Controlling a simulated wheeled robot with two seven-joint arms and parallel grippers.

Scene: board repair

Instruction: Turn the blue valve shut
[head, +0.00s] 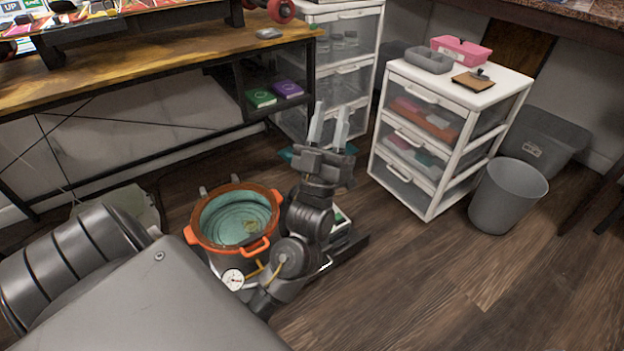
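I cannot make out a blue valve for sure. Small teal pieces (286,154) show on both sides of my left gripper, behind it; most of that thing is hidden, and I cannot tell what it is. My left gripper (331,112) points up and away, its two pale fingers apart with nothing visible between them. It is just right of a large orange-rimmed pot (196,237) with a teal inside. A round white dial gauge (233,279) sits at the pot's front, with a yellow piece beside it. My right gripper is not in view.
A wooden bench (150,62) runs along the back left. A clear drawer tower (345,70) stands at the back, and a white drawer cart (433,158) to the right. Grey bins (508,197) stand beside the cart. The wooden floor at the front right is clear.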

